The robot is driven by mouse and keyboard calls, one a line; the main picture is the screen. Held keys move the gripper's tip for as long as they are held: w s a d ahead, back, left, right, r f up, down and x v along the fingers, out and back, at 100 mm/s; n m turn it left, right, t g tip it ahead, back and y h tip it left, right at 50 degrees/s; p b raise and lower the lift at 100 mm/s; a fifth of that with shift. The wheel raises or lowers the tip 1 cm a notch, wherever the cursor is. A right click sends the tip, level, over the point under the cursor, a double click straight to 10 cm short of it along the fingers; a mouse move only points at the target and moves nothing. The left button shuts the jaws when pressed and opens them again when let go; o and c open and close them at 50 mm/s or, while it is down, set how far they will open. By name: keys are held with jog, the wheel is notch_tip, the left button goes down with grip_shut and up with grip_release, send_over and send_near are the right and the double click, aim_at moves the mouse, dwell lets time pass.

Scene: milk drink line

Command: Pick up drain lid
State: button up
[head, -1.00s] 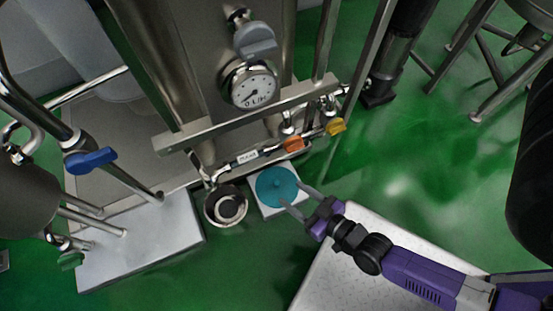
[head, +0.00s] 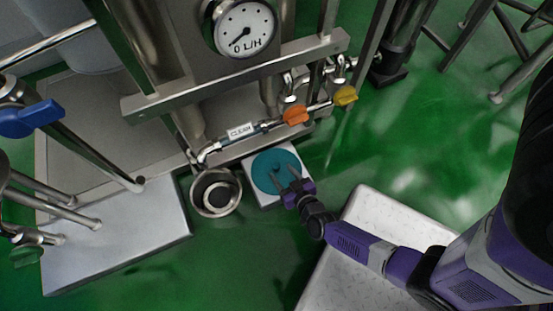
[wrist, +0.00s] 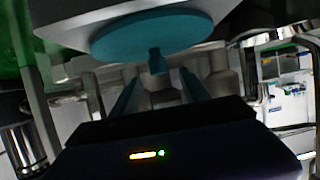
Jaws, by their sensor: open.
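The drain lid is a teal disc (head: 266,166) lying on a small white block (head: 298,151) beside the drain. In the wrist view the lid (wrist: 150,35) shows its flat face and a small teal knob between the two fingers. My gripper (head: 282,176) is over the lid's right half in the head view, its two fingers apart. In the wrist view the gripper's fingers (wrist: 160,85) stand either side of the knob. I cannot tell whether they touch it.
A round metal drain (head: 216,192) lies just left of the block. Pipes with an orange valve handle (head: 296,115) and a yellow one (head: 345,96) run close behind.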

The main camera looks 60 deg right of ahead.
aim_at(278, 167)
jog(key=b+x, duration=0.1)
jog(key=x, duration=0.1)
jog(key=b+x, duration=0.2)
jog(key=shift+w+d+f, duration=0.15)
jog(key=shift+w+f, duration=0.05)
jog(key=shift+f, duration=0.15)
jog(key=shift+w+d, duration=0.2)
jog(key=shift+w, duration=0.15)
jog(key=shift+c, duration=0.4)
grip_shut()
